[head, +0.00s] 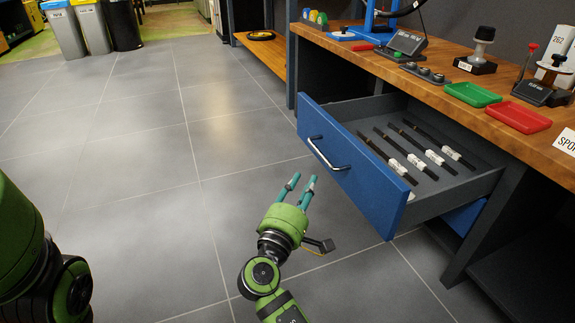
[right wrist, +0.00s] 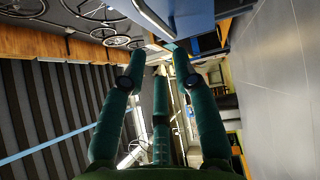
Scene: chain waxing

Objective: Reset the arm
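My right arm reaches up from the bottom of the head view. Its green gripper (head: 300,186) has teal fingers and hangs in front of the open blue drawer, apart from the drawer handle (head: 328,155). In the right wrist view the fingers (right wrist: 161,62) point forward, with gaps between them and nothing held. My left arm (head: 35,255) shows only in part at the left edge, with its gripper out of view.
The blue drawer (head: 352,172) is pulled out and holds several dark, thin tools with white labels. The wooden workbench (head: 455,75) above carries a green tray (head: 472,94), a red tray (head: 517,117) and other tools. The tiled floor at left is clear, with bins (head: 92,27) far back.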

